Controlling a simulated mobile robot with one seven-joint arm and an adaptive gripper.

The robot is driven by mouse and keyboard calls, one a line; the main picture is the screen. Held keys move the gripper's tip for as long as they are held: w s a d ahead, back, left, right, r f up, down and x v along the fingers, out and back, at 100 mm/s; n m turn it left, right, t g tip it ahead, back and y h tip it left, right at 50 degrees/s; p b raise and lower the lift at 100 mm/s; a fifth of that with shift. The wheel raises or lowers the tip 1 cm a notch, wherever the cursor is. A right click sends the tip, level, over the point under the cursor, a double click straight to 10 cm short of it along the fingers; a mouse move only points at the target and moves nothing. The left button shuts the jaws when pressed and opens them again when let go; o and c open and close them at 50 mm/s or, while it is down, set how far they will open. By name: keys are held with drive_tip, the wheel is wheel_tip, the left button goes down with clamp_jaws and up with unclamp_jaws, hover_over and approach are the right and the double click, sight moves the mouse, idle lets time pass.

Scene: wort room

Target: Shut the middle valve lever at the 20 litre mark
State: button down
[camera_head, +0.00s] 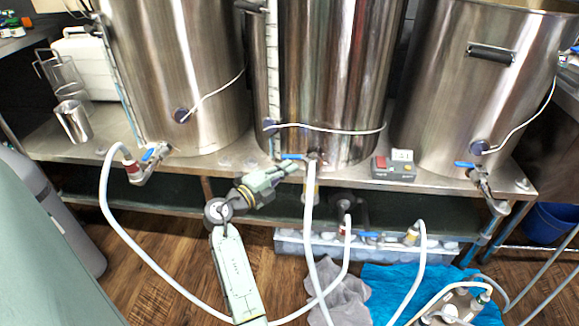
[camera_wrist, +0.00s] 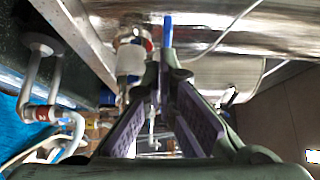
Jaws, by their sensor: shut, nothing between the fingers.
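The middle kettle (camera_head: 335,80) is steel, with a marked sight gauge (camera_head: 272,75) up its left side; I cannot read its marks or a liquid level. Its valve (camera_head: 313,158) is low on the front, with a blue lever (camera_head: 292,156) pointing left and a white hose (camera_head: 310,230) hanging down. My gripper (camera_head: 293,167) is shut and empty, just below and beside the lever. In the wrist view the blue lever (camera_wrist: 168,30) stands just past the closed fingertips (camera_wrist: 166,58); I cannot tell whether they touch it.
Left (camera_head: 185,70) and right (camera_head: 470,80) kettles stand on the same steel bench, each with a blue-levered valve. Hoses loop in front. A steel cup (camera_head: 74,121) stands at left, a blue towel (camera_head: 385,290) below.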

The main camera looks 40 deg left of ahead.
drive_tip(key=shift+f, duration=0.15)
drive_tip(key=shift+w+a+r+b, duration=0.25)
drive_tip(key=shift+w+a+b, duration=0.5)
drive_tip(key=shift+b, duration=4.15)
drive_tip(key=shift+s+a, duration=0.1)
drive_tip(key=shift+f, duration=0.1)
